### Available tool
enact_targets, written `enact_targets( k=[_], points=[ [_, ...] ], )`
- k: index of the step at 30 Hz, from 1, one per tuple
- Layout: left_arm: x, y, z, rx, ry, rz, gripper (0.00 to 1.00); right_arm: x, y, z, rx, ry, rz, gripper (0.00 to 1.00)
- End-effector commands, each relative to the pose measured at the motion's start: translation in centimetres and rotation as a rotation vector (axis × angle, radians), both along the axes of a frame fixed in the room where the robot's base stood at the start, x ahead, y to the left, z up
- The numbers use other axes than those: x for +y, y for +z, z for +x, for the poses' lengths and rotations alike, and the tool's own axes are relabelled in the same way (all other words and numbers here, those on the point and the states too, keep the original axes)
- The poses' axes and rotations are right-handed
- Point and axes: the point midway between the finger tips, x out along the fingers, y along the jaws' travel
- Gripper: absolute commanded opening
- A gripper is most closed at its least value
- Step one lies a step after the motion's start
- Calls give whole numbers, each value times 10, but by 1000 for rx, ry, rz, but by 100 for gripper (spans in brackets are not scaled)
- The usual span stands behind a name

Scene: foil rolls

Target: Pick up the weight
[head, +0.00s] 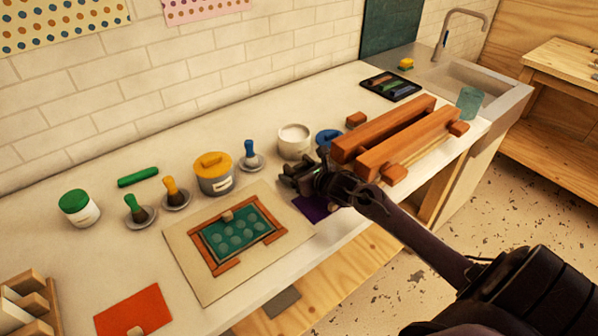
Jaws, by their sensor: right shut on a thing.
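My right gripper (292,180) is over the counter, near the purple sheet (312,207) and to the right of the board with the framed green panel (238,236). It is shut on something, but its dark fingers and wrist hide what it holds. I cannot tell for sure which thing is the weight. A small brown block (227,215) sits at the top of the green panel's frame, and another (135,330) sits on the orange sheet (140,306). My left gripper is not in view.
A white bowl (293,141) and a blue round thing (327,138) stand just behind my right gripper. Long wooden bars (410,140) lie to its right. A yellow-lidded tin (214,173), brushes and a green-lidded jar (79,208) stand to the left.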

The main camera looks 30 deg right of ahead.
Motion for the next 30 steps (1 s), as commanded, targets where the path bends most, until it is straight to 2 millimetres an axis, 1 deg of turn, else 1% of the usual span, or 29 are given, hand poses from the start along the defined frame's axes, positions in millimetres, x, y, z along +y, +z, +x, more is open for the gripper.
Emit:
enact_targets(
  k=[1, 5, 6, 14, 19, 23, 26, 30],
  points=[
    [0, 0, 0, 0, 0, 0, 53, 0, 0, 0, 0, -1, 0, 37],
    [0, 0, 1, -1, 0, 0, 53, 0, 0, 0, 1, -1, 0, 21],
    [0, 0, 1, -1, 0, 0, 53, -1, 5, 2, -10, -2, 0, 21],
    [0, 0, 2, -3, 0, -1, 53, -1, 6, 2, -9, -1, -1, 21],
    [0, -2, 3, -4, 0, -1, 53, -1, 17, 2, -11, -1, -2, 21],
    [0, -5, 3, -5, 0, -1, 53, -1, 36, 2, -12, 1, -5, 21],
    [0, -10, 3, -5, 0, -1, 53, -1, 59, 2, -14, 2, -7, 21],
    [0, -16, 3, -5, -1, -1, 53, -1, 97, 1, -15, 2, -8, 21]
  ],
)
